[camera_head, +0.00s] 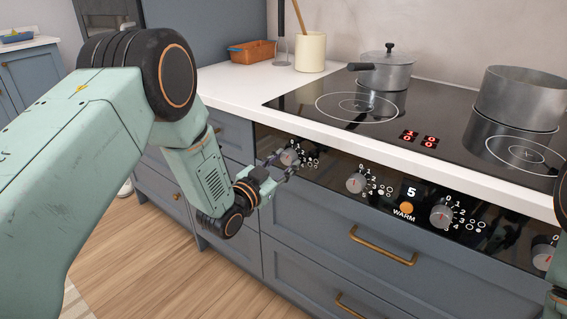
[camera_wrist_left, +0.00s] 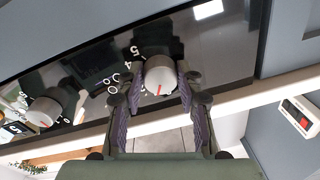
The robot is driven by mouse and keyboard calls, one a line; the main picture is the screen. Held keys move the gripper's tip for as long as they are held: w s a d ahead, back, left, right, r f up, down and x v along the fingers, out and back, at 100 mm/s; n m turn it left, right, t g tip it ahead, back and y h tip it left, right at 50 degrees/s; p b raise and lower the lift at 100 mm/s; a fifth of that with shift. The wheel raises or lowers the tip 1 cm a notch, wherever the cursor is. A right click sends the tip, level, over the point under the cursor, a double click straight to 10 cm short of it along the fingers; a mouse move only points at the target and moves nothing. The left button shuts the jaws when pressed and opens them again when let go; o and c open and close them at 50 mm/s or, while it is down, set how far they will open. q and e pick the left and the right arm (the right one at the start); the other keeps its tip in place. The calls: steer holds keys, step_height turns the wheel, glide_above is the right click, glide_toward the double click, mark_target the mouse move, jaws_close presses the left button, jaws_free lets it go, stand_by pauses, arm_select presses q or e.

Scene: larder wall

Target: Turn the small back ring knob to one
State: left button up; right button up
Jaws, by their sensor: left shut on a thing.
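The black control panel (camera_head: 322,172) under the cooktop carries a row of round grey knobs with white numbers and ring symbols. My left gripper (camera_head: 287,163) is at the leftmost knob (camera_head: 291,157). In the left wrist view, the fingers of my left gripper (camera_wrist_left: 164,88) are shut on either side of this knob (camera_wrist_left: 159,70). Its red mark shows between the fingers, and 4 and 5 are readable beside it. I cannot tell its exact setting or which ring its symbol marks. My right gripper is not in view.
Other knobs (camera_head: 356,183) (camera_head: 441,216) sit to the right, beside a WARM button (camera_head: 407,208). The cooktop (camera_head: 310,112) shows several red zeros. A lidded pot (camera_head: 386,72) and a larger pot (camera_head: 519,95) stand on it. Drawer handles (camera_head: 382,247) stick out below.

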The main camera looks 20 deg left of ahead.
arm_select(q)
steer(key=o, duration=1.2)
steer(key=v, duration=1.2)
